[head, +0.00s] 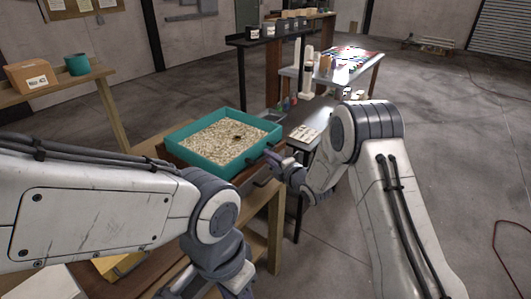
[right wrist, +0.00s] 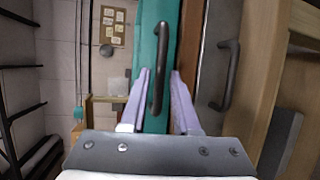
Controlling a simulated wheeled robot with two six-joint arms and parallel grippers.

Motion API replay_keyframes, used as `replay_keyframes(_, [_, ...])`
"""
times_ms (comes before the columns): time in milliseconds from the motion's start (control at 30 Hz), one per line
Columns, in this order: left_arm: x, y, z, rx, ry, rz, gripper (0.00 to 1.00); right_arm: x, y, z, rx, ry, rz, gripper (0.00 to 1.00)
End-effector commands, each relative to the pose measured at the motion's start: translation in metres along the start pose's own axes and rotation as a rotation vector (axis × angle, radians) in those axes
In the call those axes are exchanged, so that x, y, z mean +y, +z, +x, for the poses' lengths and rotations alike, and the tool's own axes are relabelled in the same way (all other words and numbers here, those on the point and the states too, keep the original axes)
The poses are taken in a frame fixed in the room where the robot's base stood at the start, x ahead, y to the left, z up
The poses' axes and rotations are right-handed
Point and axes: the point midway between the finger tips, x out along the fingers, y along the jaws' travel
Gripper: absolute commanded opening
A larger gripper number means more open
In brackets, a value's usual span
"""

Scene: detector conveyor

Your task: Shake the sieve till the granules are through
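The sieve (head: 190,161), a teal square frame full of pale granules (head: 222,139) with a small dark patch among them, sits level over a brown wooden tray or box on a wooden bench. In the right wrist view, the sieve's teal side (right wrist: 150,35) carries a dark bar handle (right wrist: 158,70). My right gripper (right wrist: 163,75) is open, its two pale purple fingers on either side of this handle with gaps showing. In the head view, my right gripper (head: 274,162) is at the sieve's near right side. My left arm hangs in front, its fingers out of view.
A second dark handle (right wrist: 230,75) is close beside the sieve's handle. A shelf at left holds a cardboard box (head: 31,76) and a teal pot (head: 77,64). A dark table with papers (head: 305,134) stands right of the sieve. Open concrete floor lies far right.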

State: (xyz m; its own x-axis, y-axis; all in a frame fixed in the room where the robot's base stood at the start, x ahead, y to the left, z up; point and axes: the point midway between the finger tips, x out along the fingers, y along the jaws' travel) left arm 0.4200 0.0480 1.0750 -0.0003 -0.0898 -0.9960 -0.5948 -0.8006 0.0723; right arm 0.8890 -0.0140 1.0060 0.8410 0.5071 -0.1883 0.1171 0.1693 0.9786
Motion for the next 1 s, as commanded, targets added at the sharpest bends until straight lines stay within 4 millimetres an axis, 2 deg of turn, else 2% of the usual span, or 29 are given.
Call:
replay_keyframes(100, [0.001,0.000,-0.006,0.000,0.000,0.000,0.47,0.001,0.000,0.017,0.000,-0.001,0.002,0.30])
replay_keyframes(233, [0.001,-0.001,-0.009,0.000,0.000,0.000,0.47,0.000,0.000,0.027,0.000,-0.001,0.002,0.30])
replay_keyframes(567, [0.001,-0.001,-0.009,0.000,0.000,0.000,0.47,0.000,0.000,0.032,-0.001,-0.001,0.002,0.30])
replay_keyframes(600, [0.001,-0.001,-0.009,0.000,0.000,0.000,0.47,0.000,0.000,0.032,-0.001,-0.001,0.002,0.26])
replay_keyframes(667, [0.001,-0.001,-0.009,0.000,0.000,0.000,0.47,0.000,0.000,0.032,-0.001,-0.001,0.002,0.03])
replay_keyframes(700, [0.001,-0.001,-0.009,0.000,0.000,0.000,0.47,0.000,0.000,0.032,-0.001,-0.001,0.002,0.00])
replay_keyframes(1000, [0.001,-0.001,-0.009,0.000,0.000,0.000,0.47,-0.001,0.000,0.031,-0.001,-0.002,0.002,0.00])
